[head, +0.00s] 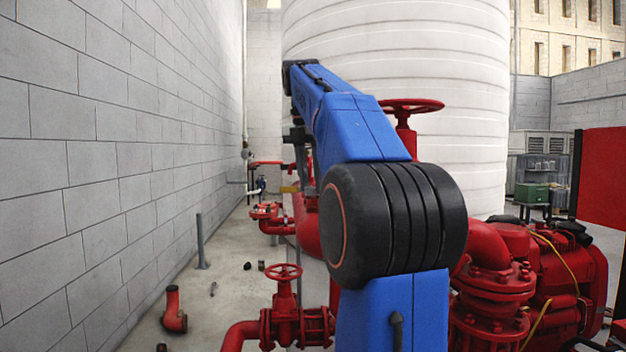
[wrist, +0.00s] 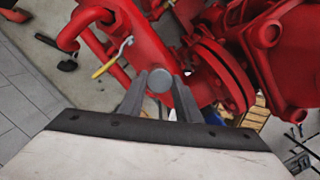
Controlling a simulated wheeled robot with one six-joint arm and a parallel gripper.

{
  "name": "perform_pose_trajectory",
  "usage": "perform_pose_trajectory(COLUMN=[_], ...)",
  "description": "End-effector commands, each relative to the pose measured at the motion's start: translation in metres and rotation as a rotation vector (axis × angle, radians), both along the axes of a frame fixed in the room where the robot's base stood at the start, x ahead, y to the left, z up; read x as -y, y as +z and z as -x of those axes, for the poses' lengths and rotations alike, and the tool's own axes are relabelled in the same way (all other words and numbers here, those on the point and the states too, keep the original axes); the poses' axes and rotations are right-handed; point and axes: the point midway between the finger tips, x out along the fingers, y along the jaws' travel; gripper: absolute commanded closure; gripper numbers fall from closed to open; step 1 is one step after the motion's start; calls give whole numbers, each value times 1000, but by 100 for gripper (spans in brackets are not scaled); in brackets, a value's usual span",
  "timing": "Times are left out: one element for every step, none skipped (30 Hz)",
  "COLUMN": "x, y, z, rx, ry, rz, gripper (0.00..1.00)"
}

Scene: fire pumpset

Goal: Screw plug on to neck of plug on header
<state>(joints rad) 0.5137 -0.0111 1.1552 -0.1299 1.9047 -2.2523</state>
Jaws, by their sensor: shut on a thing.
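In the wrist view, my gripper (wrist: 159,84) is shut on a small round grey plug (wrist: 160,80), seen end-on between its two grey fingertips. The red header pipe (wrist: 148,48) lies directly behind the plug. The neck is hidden behind the plug and fingers, so I cannot tell whether the plug touches it or is threaded on. In the head view, my blue arm reaches away over the red pipework and hides much of the header; the plug cannot be made out there.
A yellow-handled valve lever (wrist: 108,65) sits left of my fingers, and a red flange (wrist: 222,75) is close on the right. In the head view, a block wall (head: 120,150) bounds the left, and a loose red elbow (head: 174,312) stands on the floor.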

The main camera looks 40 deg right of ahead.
Motion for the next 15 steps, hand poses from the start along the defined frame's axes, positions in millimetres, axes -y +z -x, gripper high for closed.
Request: perform_pose_trajectory(x=[0,0,0,0,0,0,0,0,0,0,0,0,0,0,0], y=[-1,-1,-2,-2,-3,-3,-4,-4,-5,-5,-6,-7,-7,-8,-8], z=[0,0,0,0,0,0,0,0,0,0,0,0,0,0,0], rx=[0,0,0,0,0,0,0,0,0,0,0,0,0,0,0], ry=[0,0,0,0,0,0,0,0,0,0,0,0,0,0,0], rz=[0,0,0,0,0,0,0,0,0,0,0,0,0,0,0], gripper=[95,95,95,95,95,95,95,95,95,95,95,95,95,95,95])
